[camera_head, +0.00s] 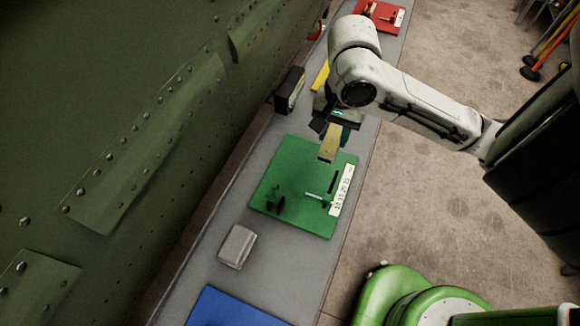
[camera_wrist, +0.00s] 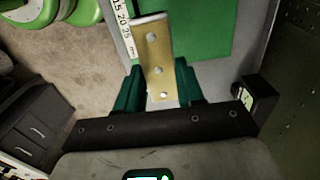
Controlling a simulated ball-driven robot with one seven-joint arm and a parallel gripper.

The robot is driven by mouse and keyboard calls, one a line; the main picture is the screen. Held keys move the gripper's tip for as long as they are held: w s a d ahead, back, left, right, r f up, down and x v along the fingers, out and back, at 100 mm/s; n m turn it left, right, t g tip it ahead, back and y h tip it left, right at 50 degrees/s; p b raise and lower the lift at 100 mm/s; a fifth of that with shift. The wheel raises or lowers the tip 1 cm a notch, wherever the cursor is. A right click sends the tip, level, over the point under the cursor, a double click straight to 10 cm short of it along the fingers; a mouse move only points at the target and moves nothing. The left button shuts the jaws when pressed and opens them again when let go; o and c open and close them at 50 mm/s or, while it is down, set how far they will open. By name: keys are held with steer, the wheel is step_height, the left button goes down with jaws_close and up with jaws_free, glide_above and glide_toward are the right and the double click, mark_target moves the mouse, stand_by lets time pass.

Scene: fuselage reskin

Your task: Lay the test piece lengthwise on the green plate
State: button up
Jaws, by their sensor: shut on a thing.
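The test piece (camera_head: 328,144) is a flat tan strip. In the wrist view the test piece (camera_wrist: 153,60) shows a row of rivet-like dots along its length. My gripper (camera_wrist: 157,88) is shut on it, with a dark green finger on each side. The piece sticks out past the fingertips. The green plate (camera_head: 290,190) lies on the grey bench. In the head view, my gripper (camera_head: 336,132) holds the piece over the plate's far edge; its height above the plate is hard to tell. The plate (camera_wrist: 200,30) also shows behind the piece in the wrist view.
A grey block (camera_head: 237,246) and a blue plate (camera_head: 225,312) lie nearer. A black box (camera_head: 289,90) stands beyond. The riveted green fuselage (camera_head: 110,130) rises at left.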

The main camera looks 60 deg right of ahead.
steer(key=w+a+f, duration=0.2)
steer(key=w, duration=0.1)
glide_above(293, 172)
steer(key=f, duration=0.2)
steer(key=s+f, duration=0.1)
steer(key=f, duration=0.1)
steer(key=shift+d+f, duration=0.1)
steer(key=shift+d, duration=0.2)
steer(key=shift+w+a+f, duration=0.2)
steer(key=shift+w+f, duration=0.1)
steer(key=shift+f, duration=0.15)
steer(key=shift+w+a+f, duration=0.1)
steer(key=shift+w+f, duration=0.1)
steer(key=shift+f, duration=1.6)
steer(key=shift+f, duration=0.15)
steer(key=o, duration=1)
steer(key=shift+o, duration=0.2)
